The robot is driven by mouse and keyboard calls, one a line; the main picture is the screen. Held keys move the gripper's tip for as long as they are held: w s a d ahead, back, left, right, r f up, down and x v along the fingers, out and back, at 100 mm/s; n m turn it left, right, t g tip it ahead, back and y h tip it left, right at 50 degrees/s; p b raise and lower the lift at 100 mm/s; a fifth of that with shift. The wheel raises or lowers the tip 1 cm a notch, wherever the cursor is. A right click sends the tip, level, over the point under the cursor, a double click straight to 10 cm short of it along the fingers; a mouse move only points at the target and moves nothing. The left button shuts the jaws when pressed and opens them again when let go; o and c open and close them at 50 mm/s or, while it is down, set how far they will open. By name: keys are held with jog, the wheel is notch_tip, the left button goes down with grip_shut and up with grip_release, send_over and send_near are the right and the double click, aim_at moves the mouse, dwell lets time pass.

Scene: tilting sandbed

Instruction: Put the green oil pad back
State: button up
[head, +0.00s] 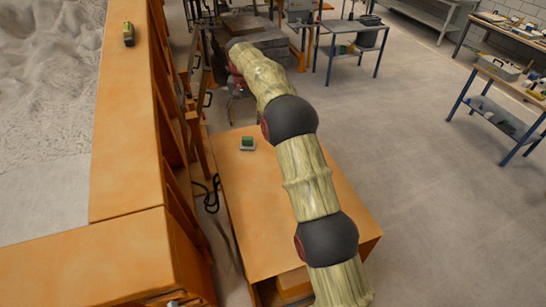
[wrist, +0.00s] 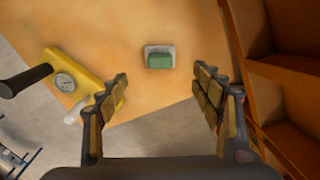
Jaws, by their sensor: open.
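The green oil pad (head: 248,141) sits on or in a small pale grey tray (head: 248,149) on the orange table, near its left edge in the head view. In the wrist view the green pad (wrist: 159,61) and the tray's pale rim (wrist: 159,47) show between and beyond my fingers. My gripper (wrist: 160,74) is open, with a finger on either side and nothing between them. It is apart from the pad. In the head view my arm hides most of the gripper.
A yellow device with a round gauge (wrist: 84,82) and black handle shows at left in the wrist view. The orange table (head: 235,200) is mostly bare. The orange sandbed wall (head: 125,130) stands left of it, with a yellow item (head: 128,34) on its rim.

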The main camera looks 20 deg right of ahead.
jog(key=s+r+n+t, duration=0.2)
jog(key=s+r+t, duration=0.1)
jog(key=s+r, duration=1.95)
jog(key=s+f+t, duration=0.1)
jog(key=s+f, duration=0.2)
jog(key=s, duration=0.7)
jog(key=s+f+n, duration=0.1)
jog(key=s+f, duration=0.2)
jog(key=s, duration=0.7)
jog(key=s+f+n+t, duration=0.1)
jog(key=s+f, duration=0.2)
jog(key=s, duration=0.7)
jog(key=shift+s+t, duration=0.25)
jog(key=shift+t, duration=0.05)
jog(key=shift+d, duration=0.1)
